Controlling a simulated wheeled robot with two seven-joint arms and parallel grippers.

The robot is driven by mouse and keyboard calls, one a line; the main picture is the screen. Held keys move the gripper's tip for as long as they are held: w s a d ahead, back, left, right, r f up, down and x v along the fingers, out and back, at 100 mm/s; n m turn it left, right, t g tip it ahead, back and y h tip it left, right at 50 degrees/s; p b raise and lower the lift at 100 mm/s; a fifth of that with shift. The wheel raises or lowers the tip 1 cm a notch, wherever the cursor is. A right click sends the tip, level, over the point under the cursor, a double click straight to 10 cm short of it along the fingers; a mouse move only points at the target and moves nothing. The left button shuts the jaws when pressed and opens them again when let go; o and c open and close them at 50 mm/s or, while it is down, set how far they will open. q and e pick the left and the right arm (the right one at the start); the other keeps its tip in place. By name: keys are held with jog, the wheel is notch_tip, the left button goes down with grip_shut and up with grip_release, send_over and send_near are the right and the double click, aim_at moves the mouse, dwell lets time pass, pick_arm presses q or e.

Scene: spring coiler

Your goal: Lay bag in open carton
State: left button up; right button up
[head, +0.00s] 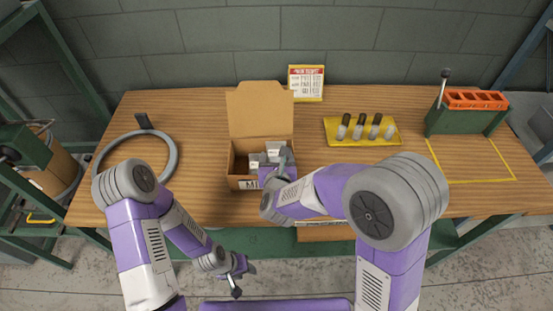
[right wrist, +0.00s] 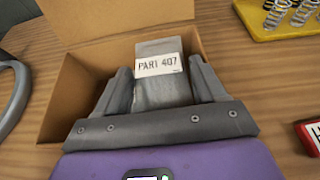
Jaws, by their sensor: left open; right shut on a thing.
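The open cardboard carton (head: 262,112) stands on the wooden table with its back flap raised. It also fills much of the right wrist view (right wrist: 95,52). My right gripper (head: 277,160) is at the carton's mouth, pointing down into it. In the right wrist view its two fingers (right wrist: 161,78) are shut on a grey bag (right wrist: 160,93) labelled PART 407. The bag is over or inside the carton; its lower end and the carton floor are hidden. Pale labelled shapes (head: 257,160) show inside the carton in the head view. My left gripper (head: 237,280) is open and empty, in front of the table.
A grey ring (head: 168,148) lies on the table left of the carton. A yellow tray (head: 345,141) with several springs is to the right. A green block with an orange top (head: 475,99) and a yellow taped outline are farther right. A sign (head: 306,82) stands behind.

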jog(key=shift+f+b, duration=0.3)
jog(key=shift+b, duration=0.05)
jog(key=o, duration=1.1)
jog(key=shift+o, duration=0.2)
jog(key=shift+r, duration=0.1)
jog(key=shift+r+p, duration=0.25)
jog(key=shift+p, duration=0.3)
jog(key=shift+r+p, duration=0.6)
jog(key=shift+p, duration=0.35)
jog(key=b+v, duration=0.4)
jog(key=v, duration=0.7)
jog(key=shift+s, duration=0.45)
